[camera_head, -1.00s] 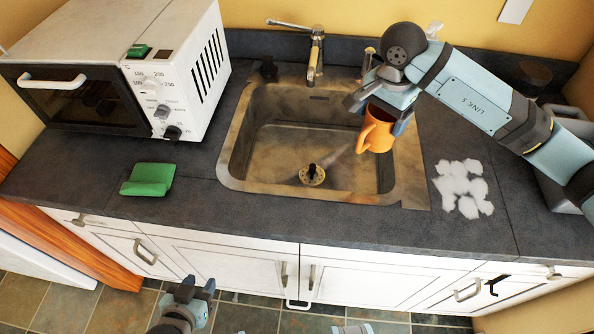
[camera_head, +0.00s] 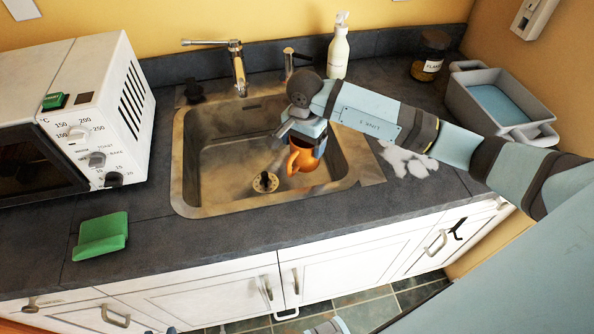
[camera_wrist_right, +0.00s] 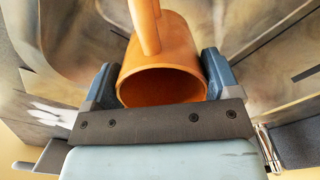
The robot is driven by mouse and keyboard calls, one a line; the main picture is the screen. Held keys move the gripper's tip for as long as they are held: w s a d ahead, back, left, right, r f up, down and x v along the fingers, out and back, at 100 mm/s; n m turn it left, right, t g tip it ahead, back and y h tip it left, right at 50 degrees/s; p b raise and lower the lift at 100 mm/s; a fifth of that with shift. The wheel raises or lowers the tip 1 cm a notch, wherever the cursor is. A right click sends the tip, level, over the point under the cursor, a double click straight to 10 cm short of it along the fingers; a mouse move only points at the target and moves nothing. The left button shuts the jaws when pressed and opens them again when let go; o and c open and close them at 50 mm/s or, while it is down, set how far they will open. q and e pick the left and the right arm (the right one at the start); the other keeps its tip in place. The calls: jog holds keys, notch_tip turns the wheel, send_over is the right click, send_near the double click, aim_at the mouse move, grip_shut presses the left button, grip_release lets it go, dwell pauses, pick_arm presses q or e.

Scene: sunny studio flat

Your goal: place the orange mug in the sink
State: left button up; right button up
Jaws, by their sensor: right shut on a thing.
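The orange mug (camera_head: 301,161) is over the right half of the sink basin, right of the drain (camera_head: 265,182). My right gripper (camera_head: 306,147) is shut on it from above, its fingers on either side of the mug body. The right wrist view shows the mug (camera_wrist_right: 160,58) between the two blue-grey fingers, its open mouth toward the camera. I cannot tell whether the mug touches the basin floor. The sink (camera_head: 187,205) is a stained metal basin set in the counter. Only a sliver of my left gripper (camera_head: 170,330) shows at the bottom edge.
A faucet (camera_head: 239,72) and a white soap bottle (camera_head: 338,52) stand behind the sink. A grey tub (camera_head: 490,105) and a jar (camera_head: 428,58) stand right. White foam (camera_head: 407,160) lies beside the sink.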

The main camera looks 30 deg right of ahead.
aim_at(303, 162)
notch_tip(303, 162, down, 7)
jog(key=shift+f, duration=2.35)
jog(key=shift+f, duration=0.1)
jog(key=shift+f, duration=0.2)
jog(key=o, duration=1)
jog(key=shift+r, duration=0.1)
jog(key=shift+r, duration=0.1)
